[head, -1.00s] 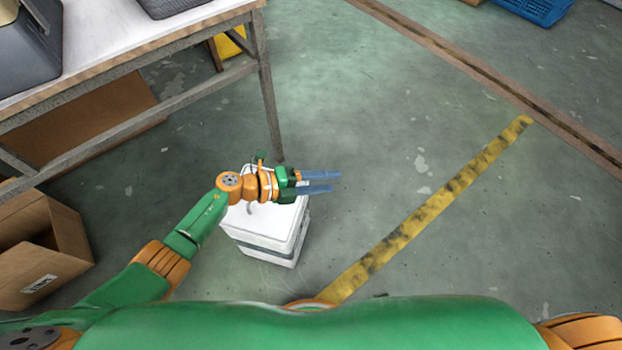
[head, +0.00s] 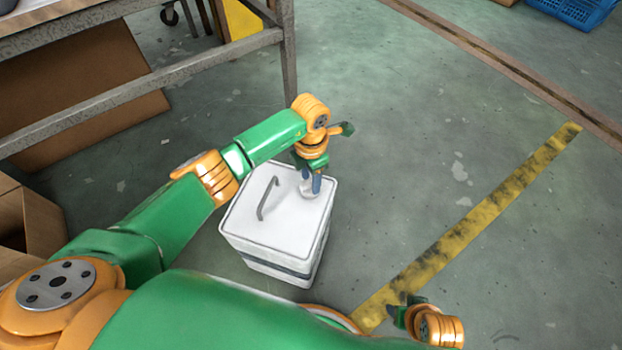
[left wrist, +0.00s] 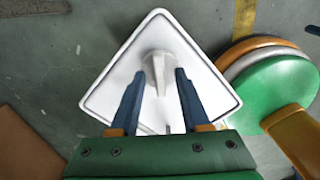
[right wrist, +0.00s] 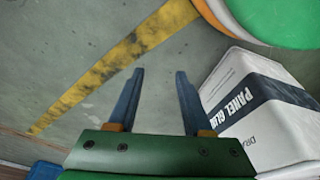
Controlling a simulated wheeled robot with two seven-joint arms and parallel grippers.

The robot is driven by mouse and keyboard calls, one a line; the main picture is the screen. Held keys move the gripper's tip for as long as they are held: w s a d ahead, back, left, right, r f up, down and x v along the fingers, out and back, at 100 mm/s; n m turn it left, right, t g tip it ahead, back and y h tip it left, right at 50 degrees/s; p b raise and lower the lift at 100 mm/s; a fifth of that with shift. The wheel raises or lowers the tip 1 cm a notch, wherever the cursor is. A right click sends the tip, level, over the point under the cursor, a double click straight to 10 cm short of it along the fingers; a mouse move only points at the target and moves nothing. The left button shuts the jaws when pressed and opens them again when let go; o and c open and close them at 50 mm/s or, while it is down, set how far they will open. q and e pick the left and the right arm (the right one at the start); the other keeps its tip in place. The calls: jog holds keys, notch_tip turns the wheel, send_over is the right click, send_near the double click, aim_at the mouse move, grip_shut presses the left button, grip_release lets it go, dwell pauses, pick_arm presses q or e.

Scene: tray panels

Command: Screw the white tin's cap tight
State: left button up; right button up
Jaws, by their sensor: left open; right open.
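The white tin (head: 275,228) stands upright on the floor, a square can with a dark label band and a grey carrying handle (head: 267,198) on top. Its white winged cap (left wrist: 160,72) sits on the top, near a corner. My left gripper (head: 311,187) points down over the tin, its blue fingers open on either side of the cap in the left wrist view (left wrist: 157,75); I cannot tell whether they touch it. My right gripper (right wrist: 158,75) is open and empty above the floor beside the tin, whose label reads "PANEL" in the right wrist view (right wrist: 262,105).
A metal-framed table (head: 150,75) stands at the upper left. Cardboard boxes (head: 28,215) lie at the left edge. A blue crate (head: 568,10) is at the top right. The floor right of the tin is clear, crossed by a yellow stripe (head: 480,205).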

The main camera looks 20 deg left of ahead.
pick_arm(q)
grip_shut()
